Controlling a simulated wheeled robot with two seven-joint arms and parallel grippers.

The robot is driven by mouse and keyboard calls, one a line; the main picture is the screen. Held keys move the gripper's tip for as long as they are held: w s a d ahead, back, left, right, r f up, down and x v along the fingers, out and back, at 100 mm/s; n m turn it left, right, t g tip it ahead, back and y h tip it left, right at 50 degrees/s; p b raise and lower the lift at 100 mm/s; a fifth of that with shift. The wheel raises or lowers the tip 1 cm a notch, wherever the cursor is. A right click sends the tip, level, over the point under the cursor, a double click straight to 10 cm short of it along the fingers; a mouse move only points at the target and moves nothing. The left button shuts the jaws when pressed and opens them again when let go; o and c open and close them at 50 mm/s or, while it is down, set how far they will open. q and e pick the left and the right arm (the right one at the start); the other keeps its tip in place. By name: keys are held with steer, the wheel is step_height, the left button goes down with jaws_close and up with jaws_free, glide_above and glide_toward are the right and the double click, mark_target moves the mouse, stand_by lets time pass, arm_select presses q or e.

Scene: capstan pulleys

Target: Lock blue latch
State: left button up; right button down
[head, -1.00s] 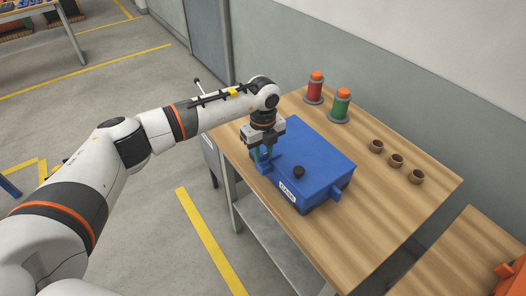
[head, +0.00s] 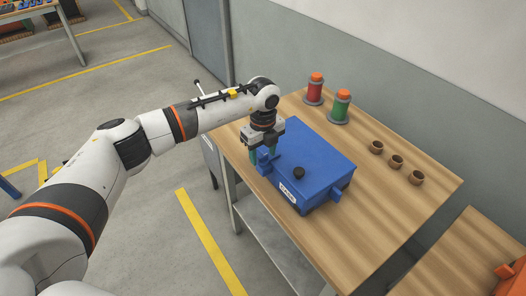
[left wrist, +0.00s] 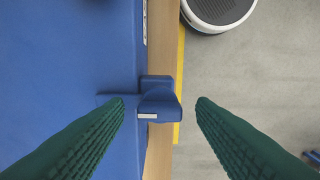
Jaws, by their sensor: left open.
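A blue box (head: 318,160) with a black knob (head: 299,172) on its lid stands on the wooden table. Its blue latch (left wrist: 160,100) juts from the box edge, in the middle of the left wrist view. In the head view the latch (head: 266,160) is partly hidden by the fingers. My left gripper (head: 264,156) points down at this edge and is open. In the left wrist view its two green fingers (left wrist: 161,102) stand on either side of the latch, with visible gaps. My right gripper is not in view.
A red spool (head: 315,89) and a green spool (head: 341,106) stand at the table's back. Several small brown cups (head: 396,160) are on the right of the table (head: 400,205). A second blue tab (head: 337,194) juts from the box. An orange object (head: 512,276) is at lower right.

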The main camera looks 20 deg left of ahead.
mark_target(263, 155)
arm_select(q)
steer(key=shift+r, duration=0.1)
step_height(263, 155, up, 12)
steer(key=b, duration=0.3)
steer(key=shift+b, duration=0.4)
